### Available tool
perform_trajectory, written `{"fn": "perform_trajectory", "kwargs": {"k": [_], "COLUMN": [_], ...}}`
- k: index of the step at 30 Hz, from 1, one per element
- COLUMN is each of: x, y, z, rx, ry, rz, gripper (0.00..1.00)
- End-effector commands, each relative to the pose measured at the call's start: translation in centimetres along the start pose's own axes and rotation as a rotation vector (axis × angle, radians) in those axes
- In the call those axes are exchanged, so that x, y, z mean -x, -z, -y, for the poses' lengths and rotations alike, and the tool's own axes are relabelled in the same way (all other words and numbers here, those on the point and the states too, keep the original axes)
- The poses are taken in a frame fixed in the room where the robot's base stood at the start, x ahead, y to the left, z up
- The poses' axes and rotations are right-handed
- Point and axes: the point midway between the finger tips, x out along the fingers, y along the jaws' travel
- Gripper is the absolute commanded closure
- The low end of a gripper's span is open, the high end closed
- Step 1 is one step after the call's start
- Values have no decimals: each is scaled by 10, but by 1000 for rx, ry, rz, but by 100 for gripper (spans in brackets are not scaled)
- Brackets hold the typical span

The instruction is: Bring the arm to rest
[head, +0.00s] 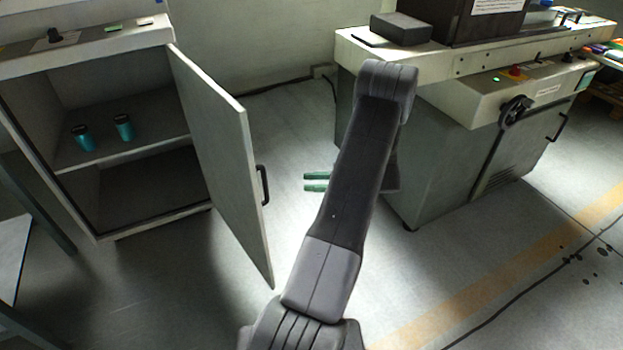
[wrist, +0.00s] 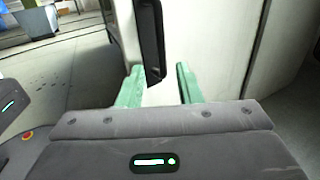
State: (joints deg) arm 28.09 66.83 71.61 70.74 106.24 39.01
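My arm reaches forward across the middle of the head view. My gripper (head: 306,181) points left, its green fingers apart with nothing between them that I can see. In the wrist view my gripper (wrist: 157,72) shows as two green fingers with a clear gap. The black handle (head: 263,185) of the open cabinet door (head: 222,150) is left of the fingertips, with floor showing between them in the head view. In the wrist view the handle (wrist: 152,40) appears beyond the gap, close to the left finger. The gripper's base is hidden behind my arm.
The cabinet (head: 22,118) stands open at left, with two teal cups (head: 83,138) (head: 123,127) on its shelf. A grey-green machine (head: 440,165) with a handwheel (head: 515,110) stands right of my arm. A dark grey block (head: 401,29) sits on it. Floor between cabinet and machine is clear.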

Motion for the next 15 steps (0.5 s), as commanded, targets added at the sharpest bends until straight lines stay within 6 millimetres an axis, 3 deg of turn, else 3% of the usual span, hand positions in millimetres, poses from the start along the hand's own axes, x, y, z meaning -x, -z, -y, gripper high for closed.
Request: {"fn": "perform_trajectory", "kwargs": {"k": [7,15], "x": [-18,-70], "y": [0,1], "z": [0,0], "rx": [0,1], "ry": [-3,-4], "rz": [1,1], "gripper": [68,68]}}
